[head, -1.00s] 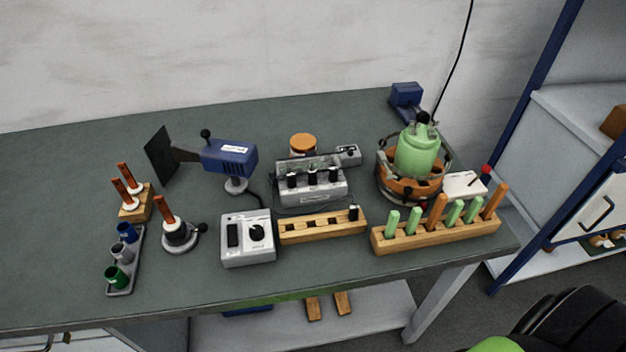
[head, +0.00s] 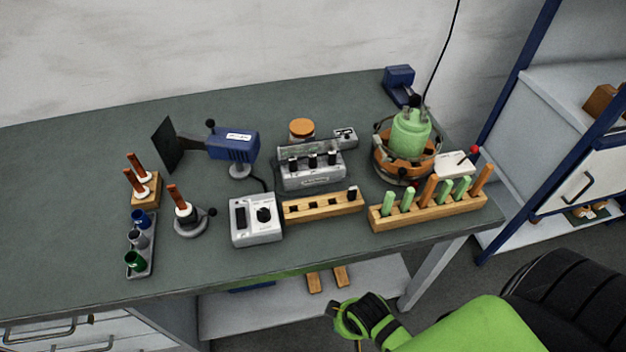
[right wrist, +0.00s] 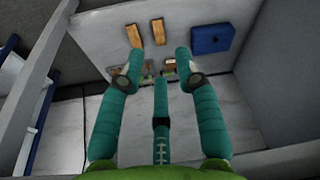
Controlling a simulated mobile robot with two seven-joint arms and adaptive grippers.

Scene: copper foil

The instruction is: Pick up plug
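A small black plug (head: 353,193) stands in the right end of a wooden block (head: 325,207) whose other square slots look empty. I cannot tell which one the task means. In the head view, the green and black right arm comes in at the bottom right, below the bench's front edge. My left gripper is not in view.
A grey control box (head: 257,222) stands left of the block. A wooden rack with green and orange rods (head: 428,210) stands to the right. A green pot (head: 409,132) stands behind it. The lower shelf (right wrist: 75,128) holds wooden pieces and a blue box (right wrist: 212,39).

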